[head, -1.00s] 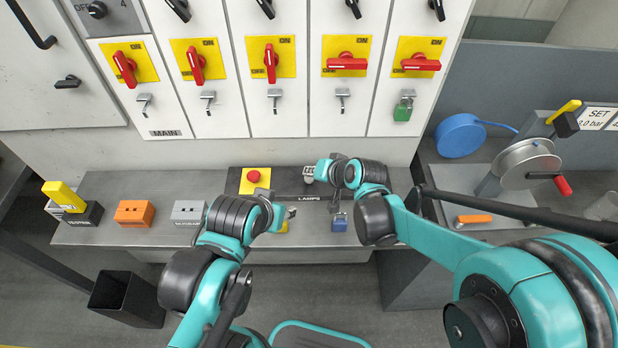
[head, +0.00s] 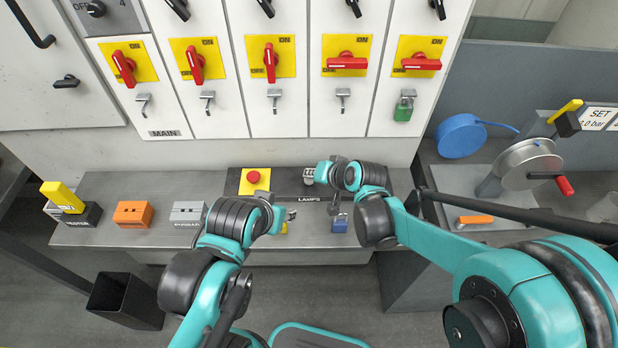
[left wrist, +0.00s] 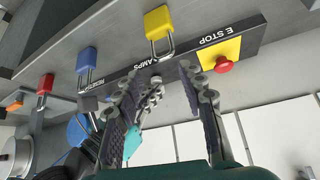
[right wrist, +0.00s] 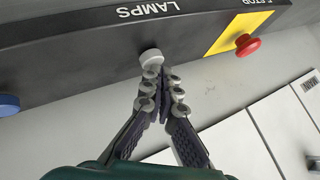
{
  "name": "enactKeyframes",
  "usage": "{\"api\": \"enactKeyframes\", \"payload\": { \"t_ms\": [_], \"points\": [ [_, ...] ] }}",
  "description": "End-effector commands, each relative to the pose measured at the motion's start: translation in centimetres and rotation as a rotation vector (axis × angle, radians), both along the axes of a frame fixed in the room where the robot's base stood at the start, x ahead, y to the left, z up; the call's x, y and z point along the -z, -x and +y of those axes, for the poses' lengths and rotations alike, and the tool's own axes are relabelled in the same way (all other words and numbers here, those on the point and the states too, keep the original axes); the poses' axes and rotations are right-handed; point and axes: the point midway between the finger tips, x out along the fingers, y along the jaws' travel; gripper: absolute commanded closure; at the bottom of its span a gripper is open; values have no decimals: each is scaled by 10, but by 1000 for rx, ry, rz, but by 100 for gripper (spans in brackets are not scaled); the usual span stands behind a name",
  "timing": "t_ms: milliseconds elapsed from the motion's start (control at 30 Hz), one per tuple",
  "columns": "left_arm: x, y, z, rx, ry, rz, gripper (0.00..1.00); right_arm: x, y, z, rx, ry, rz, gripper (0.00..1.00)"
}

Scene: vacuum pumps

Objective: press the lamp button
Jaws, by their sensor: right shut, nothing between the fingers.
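The lamp button is a pale grey round knob (right wrist: 151,57) beside the LAMPS lettering on the dark panel (right wrist: 85,45) in the right wrist view. My right gripper (right wrist: 163,82) is shut and empty, its fingertips right at the knob's near side; I cannot tell whether they touch it. In the head view the right gripper (head: 311,176) is over the panel behind the LAMPS label, and the knob cannot be made out clearly. My left gripper (head: 288,214) is in front of the panel. In the left wrist view its fingers (left wrist: 158,82) are spread, with no object gripped.
A red emergency stop button (head: 253,176) on a yellow plate (head: 247,188) is left of the lamp label. Cabinets with red switches (head: 270,62) stand behind.

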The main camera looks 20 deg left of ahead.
Motion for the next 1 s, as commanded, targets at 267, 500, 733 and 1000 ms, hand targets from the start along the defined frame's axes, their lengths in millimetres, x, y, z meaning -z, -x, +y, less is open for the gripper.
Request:
{"api": "enactKeyframes", "payload": {
  "t_ms": [267,500,733,1000],
  "points": [
    [2,0,0,0,0,0,60,2,0,0,-1,0,1,100],
    [0,0,0,0,0,0,60,0,0,0,-1,0,1,100],
    [-10,0,0,0,0,0,60,-13,0,0,-1,0,1,100],
    [-12,0,0,0,0,0,60,-17,0,0,-1,0,1,100]
  ]
}}
